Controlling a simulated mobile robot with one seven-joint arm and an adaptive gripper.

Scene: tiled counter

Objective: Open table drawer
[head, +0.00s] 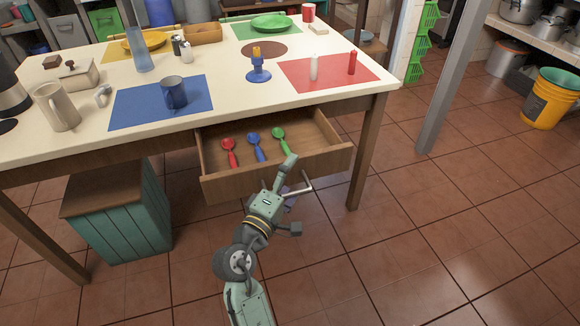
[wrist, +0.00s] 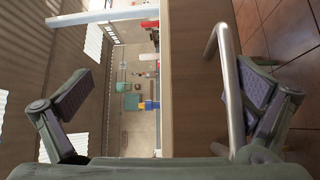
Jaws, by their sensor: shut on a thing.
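The table drawer (head: 228,189) is pulled out from under the table, its inside in plain view. Its metal bar handle (head: 301,188) is on the front panel, and it shows large in the wrist view (wrist: 228,85). In the wrist view the fingers stand well apart, the right finger (wrist: 262,100) against the bar and the left finger (wrist: 70,105) on the far side of the panel. In the drawer lie a red scoop (head: 229,150), a blue scoop (head: 256,147) and a green scoop (head: 280,140).
A teal crate (head: 118,215) stands under the table's left side. The tiled floor right of the drawer is clear.

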